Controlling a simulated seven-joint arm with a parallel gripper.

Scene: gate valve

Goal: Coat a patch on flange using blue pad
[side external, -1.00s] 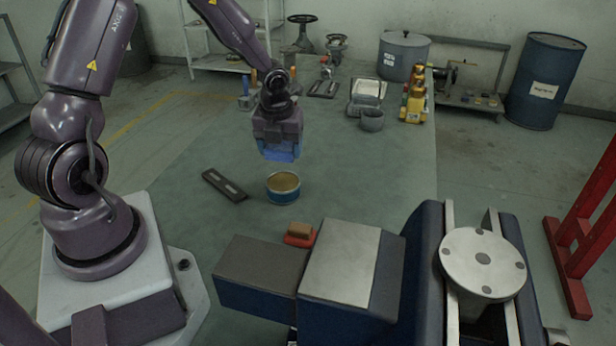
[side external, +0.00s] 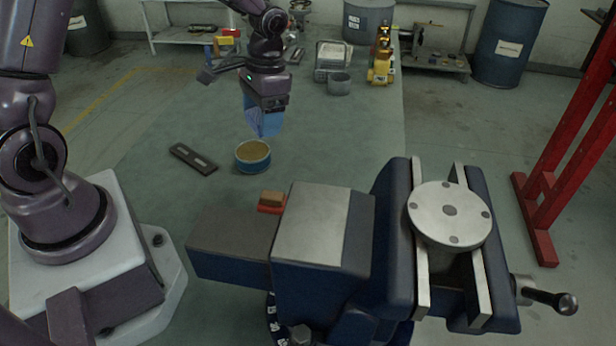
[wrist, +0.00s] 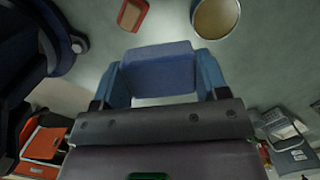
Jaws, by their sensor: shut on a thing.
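My gripper (side external: 264,112) is shut on a blue pad (side external: 263,123), held in the air above and slightly right of the round tin in the side view. The pad (wrist: 160,72) lies between the blue fingers in the wrist view. The tin (side external: 253,160) has a blue wall and is open, with a tan-yellow content; it also shows at the top of the wrist view (wrist: 215,17). The pad is apart from it. The flange (side external: 450,212) is a pale metal disc with several dark bolt spots, in the vise at right. No coated patch can be made out on it.
The blue vise (side external: 330,245) fills the front right. A red block with a brown top (side external: 271,202) sits behind its near end. A dark flat plate (side external: 193,159) lies left of the tin. A yellow item (side external: 381,65) and grey cup (side external: 339,84) stand farther back.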

